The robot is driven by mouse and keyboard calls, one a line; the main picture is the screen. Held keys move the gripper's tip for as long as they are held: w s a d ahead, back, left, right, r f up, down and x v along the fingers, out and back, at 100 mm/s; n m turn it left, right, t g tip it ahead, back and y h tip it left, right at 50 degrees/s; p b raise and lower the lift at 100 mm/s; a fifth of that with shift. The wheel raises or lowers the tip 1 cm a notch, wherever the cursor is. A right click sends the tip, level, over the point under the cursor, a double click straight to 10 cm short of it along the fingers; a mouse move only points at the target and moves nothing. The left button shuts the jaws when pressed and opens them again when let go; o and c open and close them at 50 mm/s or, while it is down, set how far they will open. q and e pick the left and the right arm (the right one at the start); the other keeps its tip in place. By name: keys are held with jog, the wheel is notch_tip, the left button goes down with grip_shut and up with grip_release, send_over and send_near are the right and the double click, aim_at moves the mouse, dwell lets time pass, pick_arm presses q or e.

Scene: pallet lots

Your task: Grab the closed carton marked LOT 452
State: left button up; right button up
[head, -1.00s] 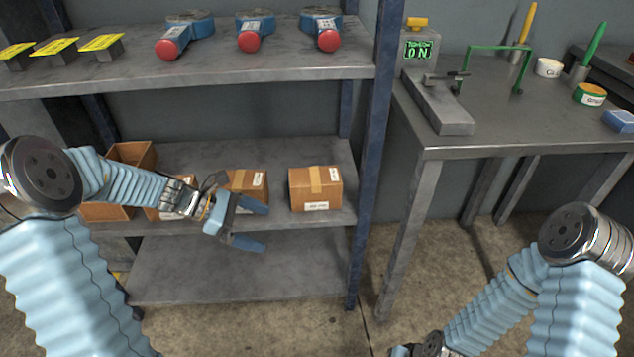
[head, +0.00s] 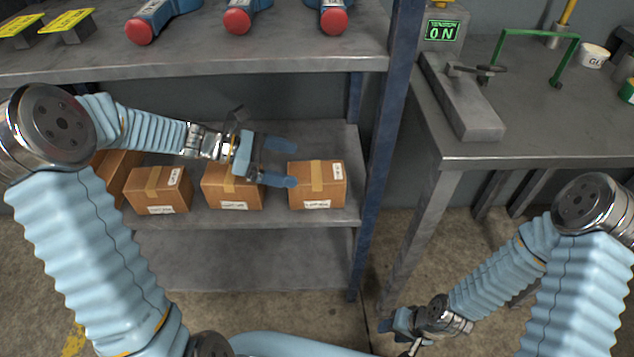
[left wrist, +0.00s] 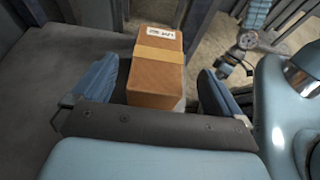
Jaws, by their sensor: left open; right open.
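Three closed cartons with tan tape and white labels stand on the middle shelf: a left one (head: 158,191), a middle one (head: 231,188) and a right one (head: 317,187). Their label lettering is too small to read, so I cannot tell which is LOT 452. My left gripper (head: 288,163) is open and empty, just left of the right carton, partly over the middle one. In the left wrist view a taped carton (left wrist: 157,75) lies ahead between the open fingers (left wrist: 160,88). My right gripper (head: 398,328) is open and low near the floor, partly visible.
An open-topped brown box (head: 118,168) stands at the shelf's left, partly behind my arm. A blue rack post (head: 380,150) stands right of the cartons. The upper shelf (head: 270,55) holds red-ended blue tools. A grey workbench (head: 540,130) is at right. The lower shelf (head: 240,260) is bare.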

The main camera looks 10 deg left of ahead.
aim_at(320, 171)
pick_arm(q)
jog(key=x, duration=0.7)
jog(key=shift+f, duration=0.2)
jog(key=shift+c, duration=0.5)
jog(key=c, duration=1.5)
